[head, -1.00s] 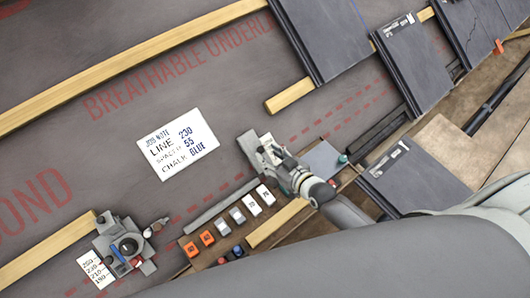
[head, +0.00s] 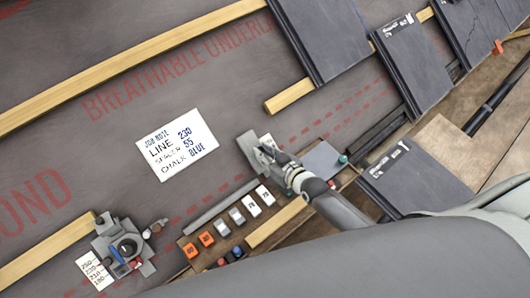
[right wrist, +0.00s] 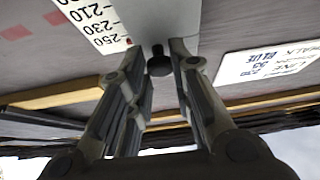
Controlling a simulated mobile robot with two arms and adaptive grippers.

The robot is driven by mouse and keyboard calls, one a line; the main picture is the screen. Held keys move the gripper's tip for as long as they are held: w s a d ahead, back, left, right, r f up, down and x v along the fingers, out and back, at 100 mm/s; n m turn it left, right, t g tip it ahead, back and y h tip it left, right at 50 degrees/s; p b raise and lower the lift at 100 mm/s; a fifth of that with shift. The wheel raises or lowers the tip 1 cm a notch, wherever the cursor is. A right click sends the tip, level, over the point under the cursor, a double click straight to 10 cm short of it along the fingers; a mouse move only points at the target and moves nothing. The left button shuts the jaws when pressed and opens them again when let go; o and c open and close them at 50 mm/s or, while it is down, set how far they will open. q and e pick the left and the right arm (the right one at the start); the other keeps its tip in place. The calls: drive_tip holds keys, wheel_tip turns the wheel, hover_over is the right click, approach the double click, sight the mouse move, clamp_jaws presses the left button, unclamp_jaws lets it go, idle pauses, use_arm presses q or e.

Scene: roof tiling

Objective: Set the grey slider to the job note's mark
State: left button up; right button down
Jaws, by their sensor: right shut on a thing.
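My right gripper (head: 260,156) is right of the job note (head: 178,145), which reads LINE 230, SPACER 55, CHALK BLUE. Its fingers are shut on the grey slider (right wrist: 165,20), around a dark knob (right wrist: 158,63). In the head view the slider (head: 248,149) shows partly beside the fingers. A white scale (right wrist: 95,22) with 210, 230 and 250 lies beside the slider in the right wrist view; the 250 end is nearest the knob. The exact mark it stands at is hard to tell. My left gripper is not in view.
A grey device with red and blue parts (head: 127,247) and another scale (head: 96,270) stand at lower left. Several orange, grey and white blocks (head: 237,215) sit on a wooden tray. Dark slates (head: 320,40) and battens (head: 288,96) lie beyond.

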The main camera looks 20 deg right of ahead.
drive_tip(key=shift+s+d+f, duration=0.25)
drive_tip(key=shift+s+f, duration=0.4)
drive_tip(key=shift+s, duration=0.15)
drive_tip(key=c, duration=1.3)
unclamp_jaws()
drive_tip(key=shift+r, duration=0.1)
drive_tip(key=v, duration=1.2)
